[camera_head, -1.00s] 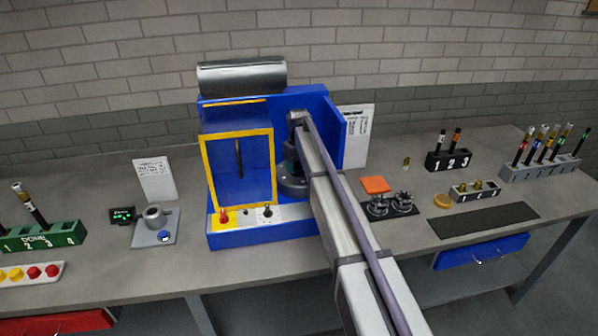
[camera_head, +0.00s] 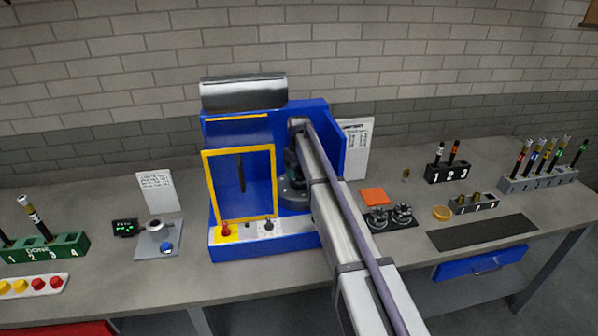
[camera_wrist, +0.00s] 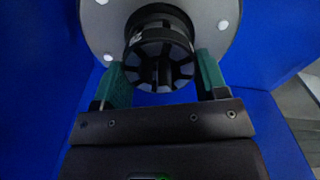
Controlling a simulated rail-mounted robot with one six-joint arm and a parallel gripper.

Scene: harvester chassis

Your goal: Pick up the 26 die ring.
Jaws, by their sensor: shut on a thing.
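In the wrist view my gripper (camera_wrist: 160,66) has its two green fingers on either side of a dark, round, segmented die ring (camera_wrist: 165,28) and is shut on it. The ring sits in front of a grey disc (camera_wrist: 215,18) with white spots. A small pale mark shows on the ring's side, too small to read. In the head view my arm reaches into the right side of the blue machine (camera_head: 265,234). My arm and the machine hide most of the gripper and the ring there.
Blue machine walls stand close on both sides of my gripper. A yellow-framed guard (camera_head: 241,216) is left of it. An orange square (camera_head: 374,196) and two dark round parts on a black mat (camera_head: 388,222) lie to the right. A green rack (camera_head: 50,250) stands far left.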

